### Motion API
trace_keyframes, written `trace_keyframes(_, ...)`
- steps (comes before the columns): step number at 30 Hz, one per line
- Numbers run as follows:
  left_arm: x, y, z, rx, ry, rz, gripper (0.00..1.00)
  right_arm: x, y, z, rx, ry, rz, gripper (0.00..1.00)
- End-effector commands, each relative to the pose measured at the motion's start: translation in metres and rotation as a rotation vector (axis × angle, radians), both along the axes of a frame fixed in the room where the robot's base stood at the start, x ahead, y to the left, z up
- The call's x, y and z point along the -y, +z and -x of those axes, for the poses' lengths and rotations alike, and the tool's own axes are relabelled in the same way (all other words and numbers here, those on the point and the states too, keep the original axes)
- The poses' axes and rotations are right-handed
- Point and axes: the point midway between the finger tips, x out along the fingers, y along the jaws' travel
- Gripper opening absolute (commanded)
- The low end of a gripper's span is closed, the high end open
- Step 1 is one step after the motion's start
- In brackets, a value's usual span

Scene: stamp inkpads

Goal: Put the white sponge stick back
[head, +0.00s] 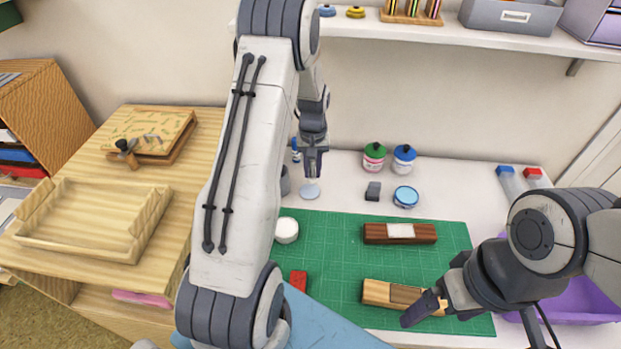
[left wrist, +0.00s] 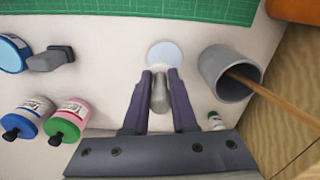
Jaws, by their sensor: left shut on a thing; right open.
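My left gripper (head: 313,163) is upright over the back of the table, to the right of a grey cup. It is shut on a small grey rounded stick (left wrist: 160,95), seen between the fingers in the left wrist view. I take this for the sponge stick; its white sponge end cannot be made out. A pale round disc (head: 310,190) lies on the table just below the gripper and also shows in the left wrist view (left wrist: 165,54). Whether the stick touches it I cannot tell. My right gripper (head: 428,306) is open at the front, by a wooden block (head: 378,292).
The grey cup (left wrist: 229,72) holds a wooden stick. Green (head: 374,157) and blue (head: 403,158) ink jars, a blue-rimmed tin (head: 406,197) and a grey block (head: 373,191) stand right. The green mat (head: 335,250) carries a white round pad (head: 287,230) and a brown block (head: 372,233).

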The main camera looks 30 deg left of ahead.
Motion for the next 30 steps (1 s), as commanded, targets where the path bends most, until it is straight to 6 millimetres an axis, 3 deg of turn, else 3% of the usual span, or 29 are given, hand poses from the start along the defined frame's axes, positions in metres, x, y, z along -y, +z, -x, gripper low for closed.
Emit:
trace_keyframes(5,-0.009,-0.011,0.003,-0.001,0.002,0.001,0.00,0.000,0.003,0.000,0.000,0.000,0.000,0.97)
trace_keyframes(12,-0.008,-0.042,0.003,-0.002,0.002,0.001,0.00,0.000,0.007,0.000,0.000,0.000,0.000,0.97)
trace_keyframes(24,-0.008,-0.049,0.002,0.001,0.001,-0.001,0.00,0.000,0.004,0.000,0.000,0.000,0.000,0.97)
trace_keyframes(25,-0.008,-0.048,0.002,0.001,0.001,-0.001,0.33,0.000,0.005,0.000,0.000,0.000,0.000,0.97)
trace_keyframes(27,-0.008,-0.047,0.002,0.001,0.001,-0.001,0.55,0.000,0.005,0.000,0.000,0.000,0.000,0.97)
trace_keyframes(30,-0.008,-0.047,0.002,0.001,0.001,-0.001,0.55,0.000,0.005,0.000,0.000,0.000,0.000,0.97)
